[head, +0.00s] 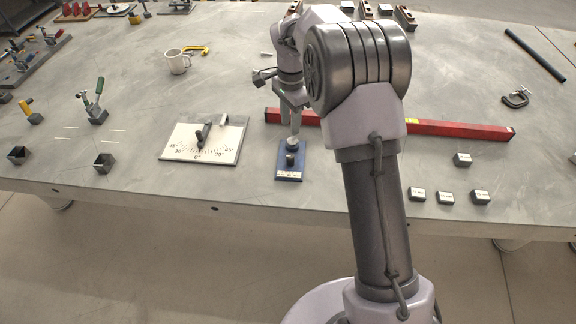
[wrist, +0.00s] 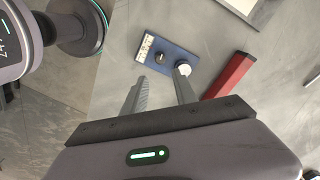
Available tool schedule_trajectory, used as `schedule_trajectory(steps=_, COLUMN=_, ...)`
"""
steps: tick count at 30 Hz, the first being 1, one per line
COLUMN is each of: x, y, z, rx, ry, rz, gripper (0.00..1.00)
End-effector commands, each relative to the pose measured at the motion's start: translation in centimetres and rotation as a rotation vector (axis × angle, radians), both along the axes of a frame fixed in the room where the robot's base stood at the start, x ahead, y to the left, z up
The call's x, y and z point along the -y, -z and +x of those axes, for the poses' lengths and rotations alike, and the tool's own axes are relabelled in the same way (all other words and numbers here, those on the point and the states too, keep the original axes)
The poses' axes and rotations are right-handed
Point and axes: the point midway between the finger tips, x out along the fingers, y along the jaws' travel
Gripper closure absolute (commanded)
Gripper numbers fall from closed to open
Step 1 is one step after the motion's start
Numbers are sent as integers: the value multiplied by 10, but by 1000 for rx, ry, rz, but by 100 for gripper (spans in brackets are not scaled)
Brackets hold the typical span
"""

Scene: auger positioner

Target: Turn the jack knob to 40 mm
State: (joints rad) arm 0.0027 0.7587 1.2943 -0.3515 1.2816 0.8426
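The jack is a blue base plate (head: 289,174) near the table's front edge, with a dark knob (head: 291,159) and a round pale top (head: 292,143) behind it. A white label with small marks lies on its front end; I cannot read it. In the wrist view the dark knob (wrist: 159,58) and the whitish disc (wrist: 184,69) stand on the blue plate (wrist: 180,52). My gripper (wrist: 159,75) is open and empty, its two fingers apart and pointing toward the jack.
A red bar (head: 450,129) lies just behind the jack, running right. A white angle dial board (head: 205,150) with a dark pointer is to the left. Small labelled blocks (head: 446,198) sit to the right. Table between dial and jack is clear.

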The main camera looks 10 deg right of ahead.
Motion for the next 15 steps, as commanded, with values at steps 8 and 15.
schedule_trajectory(steps=8, x=1, y=89, z=-1, rx=-4, ry=0, rz=-4, gripper=66)
schedule_trajectory(steps=15, x=1, y=146, z=0, rx=-1, ry=-1, rz=-5, gripper=66)
